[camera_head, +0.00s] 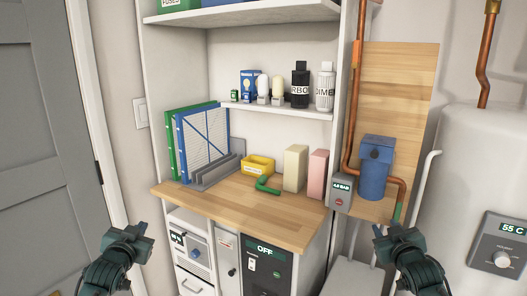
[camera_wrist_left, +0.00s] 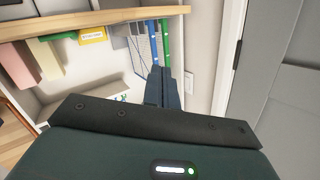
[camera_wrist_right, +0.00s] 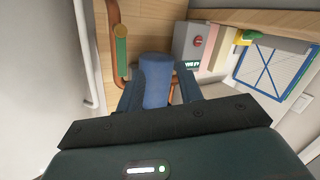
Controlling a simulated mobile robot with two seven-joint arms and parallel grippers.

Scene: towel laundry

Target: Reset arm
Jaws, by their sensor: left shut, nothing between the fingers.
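My left gripper (camera_head: 138,232) is at the lower left of the head view, in front of the workbench and apart from it. Its two fingers are together with nothing between them, as the left wrist view (camera_wrist_left: 160,88) shows. My right gripper (camera_head: 390,232) is at the lower right, in front of the pipe panel. In the right wrist view its fingers (camera_wrist_right: 160,90) stand apart. The blue filter housing (camera_wrist_right: 157,78) shows between them, further off; no contact is visible. It also shows in the head view (camera_head: 374,178). Both grippers look empty.
The wooden worktop (camera_head: 225,205) holds filter panels (camera_head: 204,137), a yellow bin (camera_head: 258,165), a green pipe elbow (camera_head: 266,185) and two upright blocks. A shelf (camera_head: 275,111) above carries bottles and bulbs. A white tank (camera_head: 475,160) stands right, a grey door (camera_head: 40,150) left.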

